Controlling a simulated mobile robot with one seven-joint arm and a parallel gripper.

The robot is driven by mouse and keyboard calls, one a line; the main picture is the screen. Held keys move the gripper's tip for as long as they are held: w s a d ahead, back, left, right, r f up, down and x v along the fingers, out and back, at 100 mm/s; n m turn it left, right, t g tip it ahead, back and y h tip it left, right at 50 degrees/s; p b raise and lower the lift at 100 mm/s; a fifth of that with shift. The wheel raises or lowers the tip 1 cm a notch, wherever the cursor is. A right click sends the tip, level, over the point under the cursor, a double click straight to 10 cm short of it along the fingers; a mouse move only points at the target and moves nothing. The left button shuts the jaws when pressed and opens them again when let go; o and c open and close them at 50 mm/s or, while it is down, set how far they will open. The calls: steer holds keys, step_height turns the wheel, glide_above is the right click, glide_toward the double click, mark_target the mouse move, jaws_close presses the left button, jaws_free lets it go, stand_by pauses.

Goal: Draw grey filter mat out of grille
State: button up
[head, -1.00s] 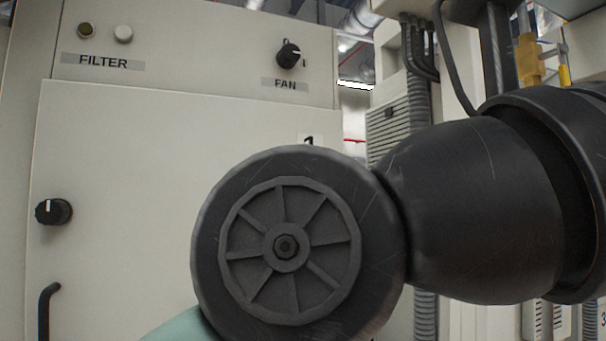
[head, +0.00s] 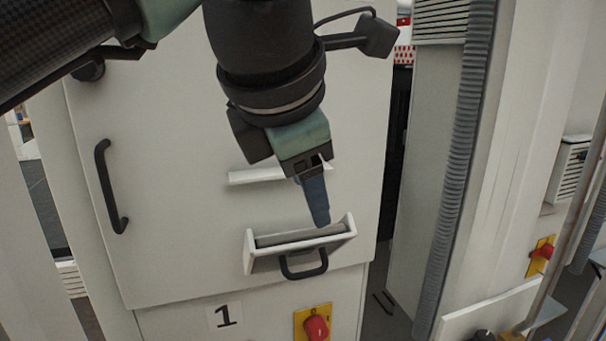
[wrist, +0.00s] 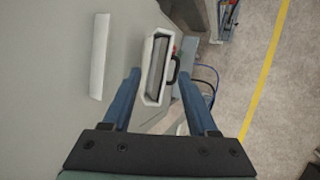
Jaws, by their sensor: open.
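The grille (head: 346,228) is a white-rimmed, tilted-out holder with a black handle, low on the pale cabinet door. The grey filter mat (head: 290,237) lies inside it as a dark grey strip along the opening. In the wrist view, the grille (wrist: 149,88) and the mat (wrist: 157,64) show between my fingers. My gripper (head: 317,218) is open, its blue fingers pointing down just above the grille's opening in the head view. In the wrist view the fingers of my gripper (wrist: 158,73) stand apart on either side of the grille. I see no grip on the mat.
A white ledge (head: 255,175) sticks out of the door above the grille. A black door handle (head: 108,187) is at left. A red switch on a yellow plate (head: 315,326) sits below. A ribbed grey conduit (head: 462,170) runs down the neighbouring cabinet at right.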

mark_target(321, 231)
steer(key=b+x, duration=0.2)
steer(key=x, duration=0.8)
steer(key=shift+d, duration=0.1)
jaws_close()
steer(key=shift+s+r, duration=0.1)
steer(key=shift+r, duration=0.05)
steer(key=s+d+r+p, duration=0.2)
steer(key=s+d+r, duration=0.1)
steer(key=s+r, duration=0.5)
steer(key=shift+s+r, duration=0.4)
steer(key=shift+r, duration=0.7)
stand_by(1.6)
stand_by(0.3)
